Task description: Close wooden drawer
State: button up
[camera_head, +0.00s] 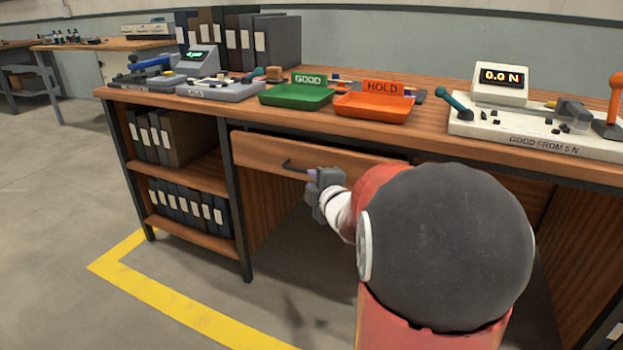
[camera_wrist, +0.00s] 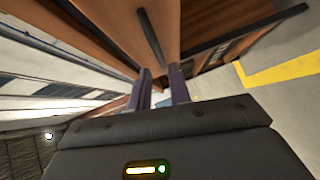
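The wooden drawer (camera_head: 262,153) sits under the bench top in the head view, and its front seems to stand out a little from the bench frame; how far is hard to tell. A dark bar handle (camera_head: 295,167) is on its front. My gripper (camera_head: 314,182) is at the right end of the handle, close to the drawer front. In the wrist view, the handle (camera_wrist: 150,35) lies beyond the fingertips of my gripper (camera_wrist: 160,72). The two fingers are apart with nothing seen between them. Contact with the drawer cannot be told.
The bench top (camera_head: 430,125) above holds a green GOOD tray (camera_head: 296,97), an orange HOLD tray (camera_head: 373,107) and a white force tester (camera_head: 500,90). Shelves with binders (camera_head: 160,135) stand left of the drawer. Yellow floor tape (camera_head: 180,305) runs in front; floor left is clear.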

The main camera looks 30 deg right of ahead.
aim_at(304, 172)
jog(key=x, duration=0.7)
jog(key=shift+w, duration=0.35)
jog(key=shift+c, duration=0.4)
grip_shut()
